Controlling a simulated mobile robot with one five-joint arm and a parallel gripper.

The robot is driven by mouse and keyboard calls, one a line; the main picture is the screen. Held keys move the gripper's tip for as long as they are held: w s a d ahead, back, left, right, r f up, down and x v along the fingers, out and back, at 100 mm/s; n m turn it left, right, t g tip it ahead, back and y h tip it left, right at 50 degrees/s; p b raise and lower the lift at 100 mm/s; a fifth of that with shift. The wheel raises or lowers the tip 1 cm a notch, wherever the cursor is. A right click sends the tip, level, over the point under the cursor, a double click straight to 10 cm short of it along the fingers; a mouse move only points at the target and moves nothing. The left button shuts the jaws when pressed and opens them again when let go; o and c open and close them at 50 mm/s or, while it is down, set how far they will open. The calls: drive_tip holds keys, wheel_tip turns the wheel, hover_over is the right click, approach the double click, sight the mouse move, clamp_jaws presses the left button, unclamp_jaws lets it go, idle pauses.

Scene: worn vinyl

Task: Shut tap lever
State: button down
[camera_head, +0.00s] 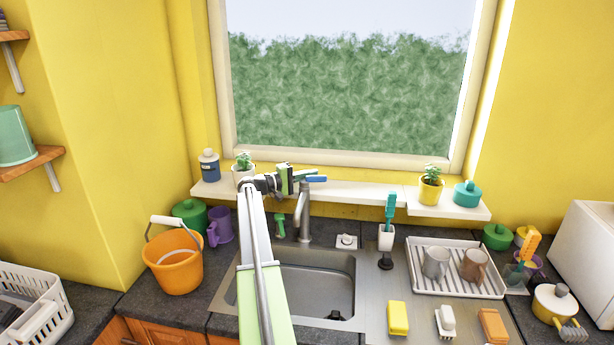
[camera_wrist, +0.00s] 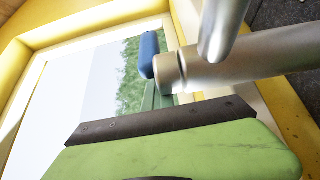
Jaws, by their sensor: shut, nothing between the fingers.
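The metal tap (camera_head: 304,213) stands at the back edge of the sink (camera_head: 310,282), with a blue-tipped lever (camera_head: 317,179) at its top pointing right. My gripper (camera_head: 297,176) is shut and empty, just left of and beside the lever at the tap's top. In the wrist view the blue lever tip (camera_wrist: 148,54) and the grey tap body (camera_wrist: 235,65) are close beyond my green gripper (camera_wrist: 157,98). Whether the gripper touches the lever cannot be told. Part of the tap's top is hidden behind the gripper.
A white sill shelf (camera_head: 360,193) runs behind the tap, with potted plants, a blue bottle (camera_head: 209,165) and a teal pot (camera_head: 467,193). An orange bucket (camera_head: 174,264) is left of the sink. A dish rack (camera_head: 425,285) with two mugs is at the right.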

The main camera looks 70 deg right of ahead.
drive_tip(key=shift+s+a+f+g+y, duration=0.2)
drive_tip(key=shift+s+a, duration=0.1)
drive_tip(key=shift+s, duration=0.1)
drive_tip(key=shift+s+a+f+g+y, duration=0.15)
drive_tip(key=shift+s+a+y, duration=0.1)
drive_tip(key=shift+s, duration=0.15)
drive_tip(key=v, duration=1.7)
drive_tip(key=shift+w+r+h+b, duration=0.35)
drive_tip(key=shift+w+h, duration=0.1)
drive_tip(key=shift+w, duration=0.15)
